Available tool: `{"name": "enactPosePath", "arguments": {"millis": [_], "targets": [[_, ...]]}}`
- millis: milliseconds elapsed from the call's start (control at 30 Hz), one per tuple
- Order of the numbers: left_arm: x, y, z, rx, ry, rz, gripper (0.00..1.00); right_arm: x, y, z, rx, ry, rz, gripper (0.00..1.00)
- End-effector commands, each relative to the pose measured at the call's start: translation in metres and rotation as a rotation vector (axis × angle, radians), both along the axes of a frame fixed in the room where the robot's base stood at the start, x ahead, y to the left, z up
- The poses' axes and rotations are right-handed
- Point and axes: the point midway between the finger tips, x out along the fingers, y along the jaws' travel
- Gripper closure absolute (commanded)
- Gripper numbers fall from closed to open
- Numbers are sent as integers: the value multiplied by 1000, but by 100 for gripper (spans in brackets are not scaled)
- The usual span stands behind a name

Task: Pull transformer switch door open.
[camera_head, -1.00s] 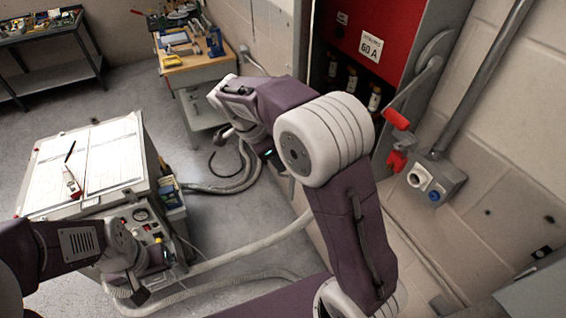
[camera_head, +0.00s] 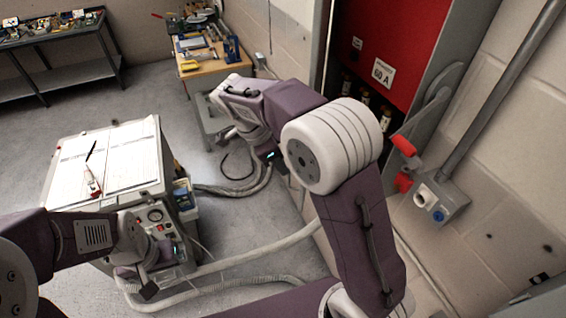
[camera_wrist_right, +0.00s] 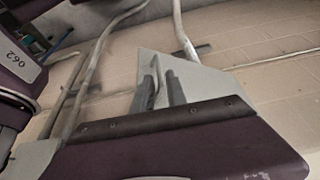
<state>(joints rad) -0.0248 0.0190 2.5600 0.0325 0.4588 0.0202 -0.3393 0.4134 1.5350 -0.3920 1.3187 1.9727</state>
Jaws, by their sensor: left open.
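The grey switch box stands at the upper right of the head view, with a red panel (camera_head: 395,35) bearing a white "60 A" label (camera_head: 383,72). Several fuses (camera_head: 364,96) show below the panel. A lever with a red handle (camera_head: 404,146) is on the box's right side. How far the door stands open is unclear. My right arm crosses the middle, left of the box; its gripper (camera_head: 230,133) points away and looks apart from the box. Its fingers are too unclear to judge. My left gripper (camera_head: 148,283) is open, low beside the cart, away from the box.
A white-topped cart (camera_head: 130,172) with papers and a control panel stands at left. Cables (camera_head: 222,265) lie on the floor. A tool table (camera_head: 200,70) and a dark bench (camera_head: 75,70) are at the back. A conduit and socket box (camera_head: 440,200) are on the right wall.

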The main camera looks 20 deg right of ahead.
Motion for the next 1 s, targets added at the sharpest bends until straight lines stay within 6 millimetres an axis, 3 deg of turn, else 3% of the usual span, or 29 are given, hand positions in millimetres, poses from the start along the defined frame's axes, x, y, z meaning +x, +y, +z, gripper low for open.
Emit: {"name": "enactPosePath", "arguments": {"millis": [400, 833, 900, 1000], "targets": [[0, 0, 34, 0, 0, 0, 5, -1, 14, 37, 0, -1, 0, 82], [0, 0, 34, 0, 0, 0, 5, -2, 16, 38, 0, 0, 0, 82], [0, 0, 33, 0, 0, 0, 5, -2, 16, 37, 2, 0, 3, 100], [0, 0, 23, 0, 0, 0, 5, -2, 18, 33, 30, 6, 42, 100]]}}
